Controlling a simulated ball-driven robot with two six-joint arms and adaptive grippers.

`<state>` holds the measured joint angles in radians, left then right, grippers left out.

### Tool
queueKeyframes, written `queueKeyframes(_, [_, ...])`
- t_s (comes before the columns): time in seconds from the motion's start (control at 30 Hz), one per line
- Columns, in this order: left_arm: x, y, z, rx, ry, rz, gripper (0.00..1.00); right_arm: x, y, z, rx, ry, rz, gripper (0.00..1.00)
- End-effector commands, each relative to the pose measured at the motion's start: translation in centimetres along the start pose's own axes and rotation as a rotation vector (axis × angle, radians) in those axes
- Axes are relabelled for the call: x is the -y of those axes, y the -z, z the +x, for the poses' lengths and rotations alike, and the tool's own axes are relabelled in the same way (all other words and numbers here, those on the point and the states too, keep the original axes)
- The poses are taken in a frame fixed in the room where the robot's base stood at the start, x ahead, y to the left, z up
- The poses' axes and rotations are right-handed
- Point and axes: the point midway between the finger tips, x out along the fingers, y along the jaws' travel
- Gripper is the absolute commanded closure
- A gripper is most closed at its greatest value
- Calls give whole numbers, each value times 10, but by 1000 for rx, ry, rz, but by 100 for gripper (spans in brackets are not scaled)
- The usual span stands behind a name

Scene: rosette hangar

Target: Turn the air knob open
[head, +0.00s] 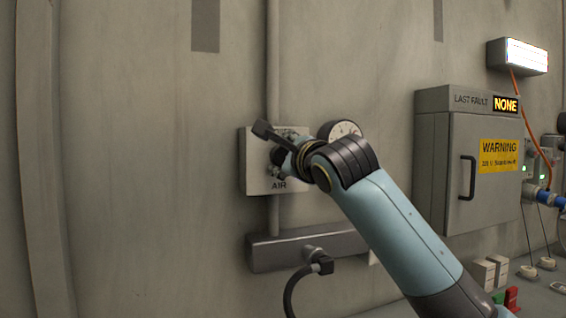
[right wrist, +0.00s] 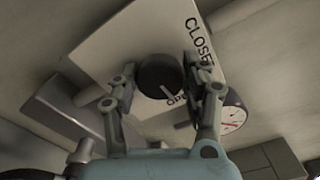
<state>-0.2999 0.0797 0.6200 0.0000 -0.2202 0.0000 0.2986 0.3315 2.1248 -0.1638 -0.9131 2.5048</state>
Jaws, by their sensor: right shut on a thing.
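The air knob (right wrist: 160,76) is a round black knob with a pale pointer line. It stands on a white panel (right wrist: 100,50) lettered CLOSED and, partly hidden, OPEN. In the right wrist view its pointer line is on the side towards the OPEN lettering. My right gripper (right wrist: 163,88) is shut on the knob, one finger on each side. In the head view the panel (head: 257,184), marked AIR, is on the wall, and my right arm and gripper (head: 280,160) cover most of the knob. My left gripper is not in view.
A round gauge (head: 338,129) is right of the panel, behind my right arm. Below is a grey bar (head: 275,255) with a black hose (head: 290,290). A grey cabinet (head: 435,190) with a handle and warning label stands at right. The wall at left is clear.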

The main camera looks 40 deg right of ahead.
Motion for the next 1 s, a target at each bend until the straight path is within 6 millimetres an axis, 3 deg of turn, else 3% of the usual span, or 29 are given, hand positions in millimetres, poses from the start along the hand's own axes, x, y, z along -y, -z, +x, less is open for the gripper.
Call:
queueKeyframes(0.73, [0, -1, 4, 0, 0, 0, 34, -1, 1, 0, -3, -3, 92, 86])
queueKeyframes(0.77, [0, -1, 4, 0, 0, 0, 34, -1, 1, 0, -3, -3, 92, 53])
queueKeyframes(0.93, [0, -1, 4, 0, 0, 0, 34, -1, 1, 0, -2, -2, 91, 31])
queueKeyframes(1.0, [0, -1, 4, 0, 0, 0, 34, -1, 1, 0, -2, -2, 91, 30])
